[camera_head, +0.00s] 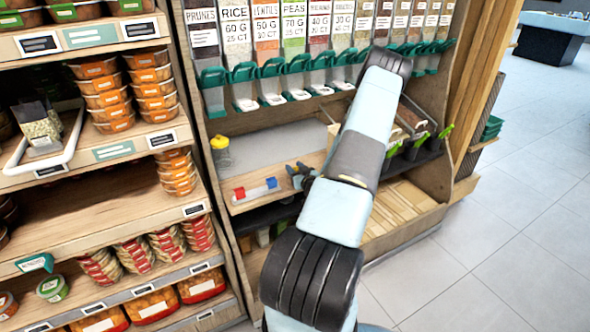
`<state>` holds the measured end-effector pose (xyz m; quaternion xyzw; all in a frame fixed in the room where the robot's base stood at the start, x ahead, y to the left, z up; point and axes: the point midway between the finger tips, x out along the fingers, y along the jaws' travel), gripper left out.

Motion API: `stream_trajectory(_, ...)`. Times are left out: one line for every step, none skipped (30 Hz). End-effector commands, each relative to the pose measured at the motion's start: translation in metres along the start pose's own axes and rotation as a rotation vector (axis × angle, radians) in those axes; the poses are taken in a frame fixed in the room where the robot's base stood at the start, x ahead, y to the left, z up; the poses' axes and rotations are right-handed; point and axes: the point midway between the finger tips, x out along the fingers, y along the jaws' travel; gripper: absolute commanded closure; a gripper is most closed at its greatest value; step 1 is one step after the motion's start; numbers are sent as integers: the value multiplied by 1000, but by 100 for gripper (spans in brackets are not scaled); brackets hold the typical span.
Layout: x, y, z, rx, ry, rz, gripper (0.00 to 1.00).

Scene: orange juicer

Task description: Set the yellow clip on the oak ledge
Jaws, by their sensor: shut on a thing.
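The oak ledge (252,177) is a light wooden strip at the front of the grey shelf, below the dispensers. On it a small red piece (239,193) and a small blue piece (271,183) sit apart, with a pale strip between them. My gripper (297,175) is dark and small in the view, over the right part of the ledge, just right of the blue piece. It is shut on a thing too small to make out. I cannot pick out a yellow clip with certainty; my arm hides part of the ledge's right side.
A clear jar with a yellow top (220,150) stands at the shelf's left end. Dispensers with green spouts (270,82) hang above. Shelves of food tubs (100,90) stand at left. Bins with green scoops (420,140) are at right. The tiled floor (500,240) is clear.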

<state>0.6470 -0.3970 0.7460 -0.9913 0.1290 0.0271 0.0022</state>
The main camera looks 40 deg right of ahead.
Motion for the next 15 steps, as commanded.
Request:
stream_trajectory(0, 0, 0, 0, 0, 0, 87)
stream_trajectory(0, 0, 0, 0, 0, 0, 87)
stream_trajectory(0, 0, 1, 0, 0, 0, 87)
stream_trajectory(0, 0, 2, 0, -1, 0, 87)
stream_trajectory(0, 0, 2, 0, 0, 0, 58)
stream_trajectory(0, 0, 2, 0, 0, 0, 54)
stream_trajectory(0, 0, 2, 0, 0, 0, 52)
stream_trajectory(0, 0, 2, 0, 0, 0, 49)
stream_trajectory(0, 0, 2, 0, 0, 0, 45)
stream_trajectory(0, 0, 2, 0, 0, 0, 42)
stream_trajectory(0, 0, 2, 0, 0, 0, 39)
stream_trajectory(0, 0, 2, 0, 0, 0, 35)
stream_trajectory(0, 0, 2, 0, 0, 0, 34)
stream_trajectory(0, 0, 2, 0, 0, 0, 34)
stream_trajectory(0, 0, 2, 0, 0, 0, 34)
